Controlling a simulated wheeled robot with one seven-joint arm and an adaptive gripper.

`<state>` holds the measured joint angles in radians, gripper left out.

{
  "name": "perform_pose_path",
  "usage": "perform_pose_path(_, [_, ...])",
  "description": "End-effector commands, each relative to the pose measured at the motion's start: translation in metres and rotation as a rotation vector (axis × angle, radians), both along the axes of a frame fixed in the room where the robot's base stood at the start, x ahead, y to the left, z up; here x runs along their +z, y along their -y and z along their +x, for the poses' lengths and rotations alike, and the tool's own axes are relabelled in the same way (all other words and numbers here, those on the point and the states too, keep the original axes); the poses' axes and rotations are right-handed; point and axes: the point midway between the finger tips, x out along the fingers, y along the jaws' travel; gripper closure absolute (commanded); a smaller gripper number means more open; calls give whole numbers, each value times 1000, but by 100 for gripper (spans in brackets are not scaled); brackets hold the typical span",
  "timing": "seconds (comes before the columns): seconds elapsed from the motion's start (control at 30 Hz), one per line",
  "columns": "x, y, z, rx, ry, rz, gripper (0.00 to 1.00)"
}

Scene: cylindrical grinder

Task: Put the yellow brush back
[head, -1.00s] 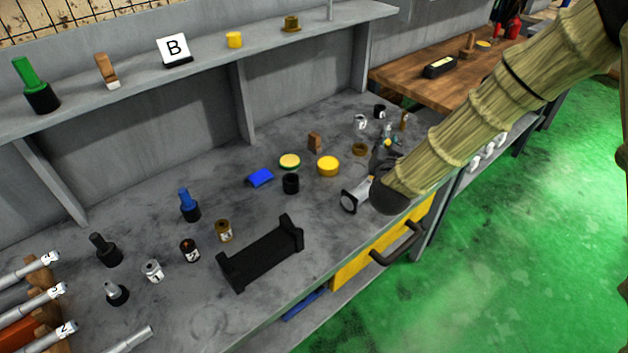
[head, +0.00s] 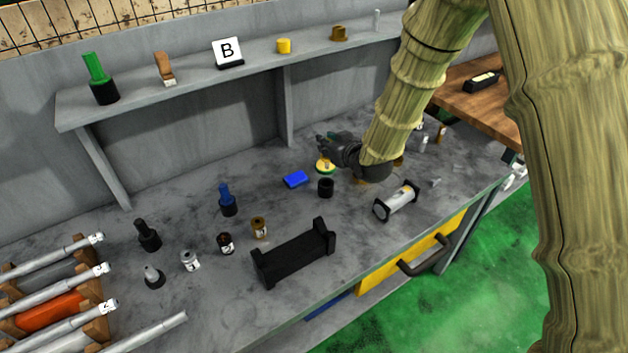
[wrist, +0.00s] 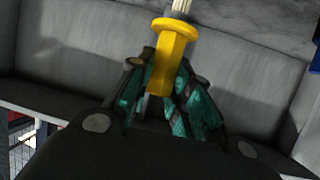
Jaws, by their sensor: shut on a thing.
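The yellow brush (wrist: 167,55) shows in the wrist view, its yellow handle between the teal finger pads of my gripper (wrist: 165,95). Pale bristles (wrist: 181,6) show at the top edge of that view.
On the bench (head: 200,300) are a blue block (head: 296,179), a blue brush in a black holder (head: 228,200), a black stand (head: 293,255) and a clear cylinder (head: 396,200). The shelf (head: 200,90) above holds a green brush in a holder (head: 100,79) and sign B (head: 228,52).

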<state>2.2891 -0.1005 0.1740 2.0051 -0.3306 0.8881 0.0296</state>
Motion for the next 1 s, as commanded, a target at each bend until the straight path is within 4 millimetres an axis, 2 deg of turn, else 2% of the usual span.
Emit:
perform_pose_path(0.3, [-39, -3, -1, 3, -2, 0, 100])
perform_pose_path(0.57, [-52, -2, 0, 2, 0, 1, 100])
perform_pose_path(1.0, [-89, -2, 0, 1, -1, 1, 100])
